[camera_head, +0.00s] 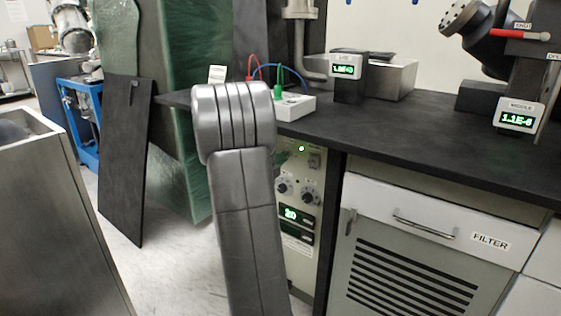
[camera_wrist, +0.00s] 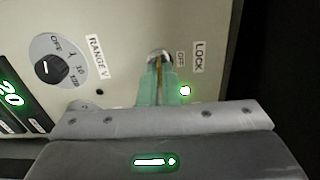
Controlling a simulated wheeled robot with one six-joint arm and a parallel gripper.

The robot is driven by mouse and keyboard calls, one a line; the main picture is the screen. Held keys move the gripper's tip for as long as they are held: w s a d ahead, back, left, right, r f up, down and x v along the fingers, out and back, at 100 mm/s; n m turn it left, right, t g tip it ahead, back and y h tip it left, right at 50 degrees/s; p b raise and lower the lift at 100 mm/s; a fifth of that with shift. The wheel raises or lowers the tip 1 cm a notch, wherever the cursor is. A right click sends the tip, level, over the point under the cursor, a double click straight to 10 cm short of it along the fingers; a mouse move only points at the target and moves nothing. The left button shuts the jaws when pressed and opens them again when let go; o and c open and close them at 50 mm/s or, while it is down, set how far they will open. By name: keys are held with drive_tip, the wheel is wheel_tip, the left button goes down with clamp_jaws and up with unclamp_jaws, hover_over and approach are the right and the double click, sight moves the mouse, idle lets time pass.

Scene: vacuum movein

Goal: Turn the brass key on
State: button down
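The brass key (camera_wrist: 159,68) is in its round lock on the beige panel (camera_wrist: 120,20) in the wrist view, beside labels reading "OFF" and "LOCK". My gripper (camera_wrist: 159,80) has pale green, translucent fingers on both sides of the key. They look closed on it, with only a thin brass strip showing between them. The key's turned angle is hard to tell because the fingers cover most of it. A green light (camera_wrist: 185,91) glows beside the right finger.
A range knob (camera_wrist: 60,60) and a green display (camera_wrist: 10,94) are left of the key. In the head view, the panel (camera_head: 305,215) sits under the black worktop (camera_head: 420,145), beside a filter cabinet (camera_head: 420,260). A metal cabinet (camera_head: 50,230) stands at left.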

drive_tip(key=shift+f, duration=0.1)
drive_tip(key=c, duration=1.6)
unclamp_jaws()
drive_tip(key=shift+c, duration=0.2)
drive_tip(key=p+v, duration=0.3)
drive_tip(key=v, duration=1.1)
drive_tip(key=shift+w+d, duration=0.1)
drive_tip(key=b+x, duration=0.3)
drive_tip(key=x, duration=1)
drive_tip(key=shift+w+d, duration=0.2)
drive_tip(key=shift+w, duration=0.1)
